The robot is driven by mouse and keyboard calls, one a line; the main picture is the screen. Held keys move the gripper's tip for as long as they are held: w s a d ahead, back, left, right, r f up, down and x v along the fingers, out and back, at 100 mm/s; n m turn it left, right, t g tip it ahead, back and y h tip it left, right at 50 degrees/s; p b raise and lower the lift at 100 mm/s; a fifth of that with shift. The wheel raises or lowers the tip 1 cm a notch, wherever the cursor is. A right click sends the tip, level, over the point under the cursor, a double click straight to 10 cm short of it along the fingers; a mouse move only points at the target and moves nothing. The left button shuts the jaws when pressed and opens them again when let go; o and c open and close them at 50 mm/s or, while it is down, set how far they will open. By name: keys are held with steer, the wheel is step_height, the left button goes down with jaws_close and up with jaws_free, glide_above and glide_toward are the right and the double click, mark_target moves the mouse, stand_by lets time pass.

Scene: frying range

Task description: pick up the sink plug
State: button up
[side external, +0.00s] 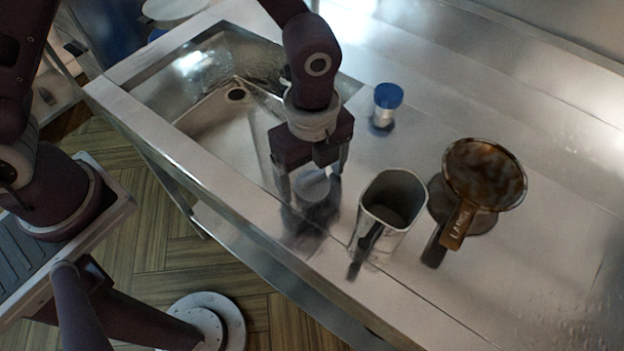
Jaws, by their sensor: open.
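My gripper (312,182) points down over the steel counter just right of the sink, with its fingers open and apart. A small pale grey round thing (312,186), which looks like the sink plug, shows between and below the fingers. I cannot tell whether the fingers are around it or still above it. Its lower part merges into a dark shadow or reflection on the counter.
A steel sink (205,122) with a dark drain hole lies left. A square steel container (392,203) stands close to the right of my gripper. A blue-capped jar (384,105) stands behind. A brown pan-like vessel (484,174) with a labelled handle is further right.

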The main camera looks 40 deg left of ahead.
steer(key=c, duration=1.4)
